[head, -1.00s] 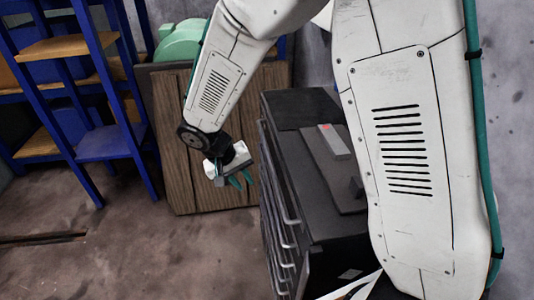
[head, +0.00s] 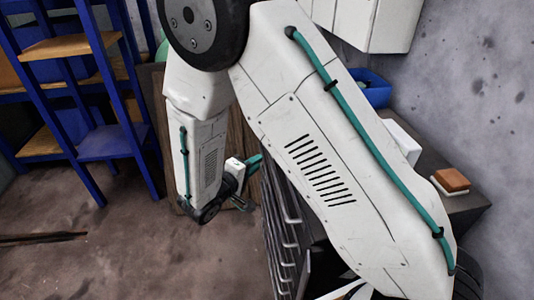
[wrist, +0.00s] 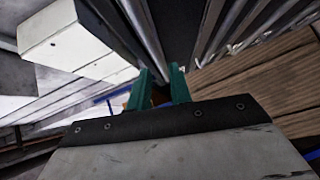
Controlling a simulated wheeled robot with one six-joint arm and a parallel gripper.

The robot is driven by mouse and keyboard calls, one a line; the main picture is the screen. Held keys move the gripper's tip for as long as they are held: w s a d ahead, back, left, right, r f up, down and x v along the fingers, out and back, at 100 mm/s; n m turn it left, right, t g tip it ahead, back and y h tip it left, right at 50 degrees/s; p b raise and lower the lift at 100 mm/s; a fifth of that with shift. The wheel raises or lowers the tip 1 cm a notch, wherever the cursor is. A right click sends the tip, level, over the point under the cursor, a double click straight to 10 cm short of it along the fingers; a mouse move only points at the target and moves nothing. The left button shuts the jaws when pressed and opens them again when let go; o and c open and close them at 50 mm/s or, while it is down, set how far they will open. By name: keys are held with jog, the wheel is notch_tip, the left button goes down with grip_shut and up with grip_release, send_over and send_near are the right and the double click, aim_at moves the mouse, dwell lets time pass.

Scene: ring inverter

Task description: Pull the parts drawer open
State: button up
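The dark drawer cabinet stands right of centre in the head view. Its front (head: 286,240) faces left and carries a column of long metal bar handles. I cannot tell which drawer is the parts drawer. My arm hides much of the cabinet. My gripper (wrist: 160,74), with green fingers, is open in the wrist view, with a narrow empty gap between the fingers. Dark drawer fronts (wrist: 178,25) and pale metal bars lie beyond the fingertips. In the head view my gripper is beside the upper part of the cabinet front; contact with a handle cannot be made out.
A blue shelf rack (head: 100,140) with wooden boards stands at the left. A brown slatted wooden panel (wrist: 255,75) is close by on the right in the wrist view. The floor at left is mostly clear.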

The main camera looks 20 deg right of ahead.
aim_at(268, 151)
jog(key=x, duration=0.7)
jog(key=shift+w+d+r, duration=0.15)
jog(key=shift+w+d, duration=0.15)
jog(key=shift+w, duration=0.05)
jog(key=shift+c, duration=0.3)
grip_shut()
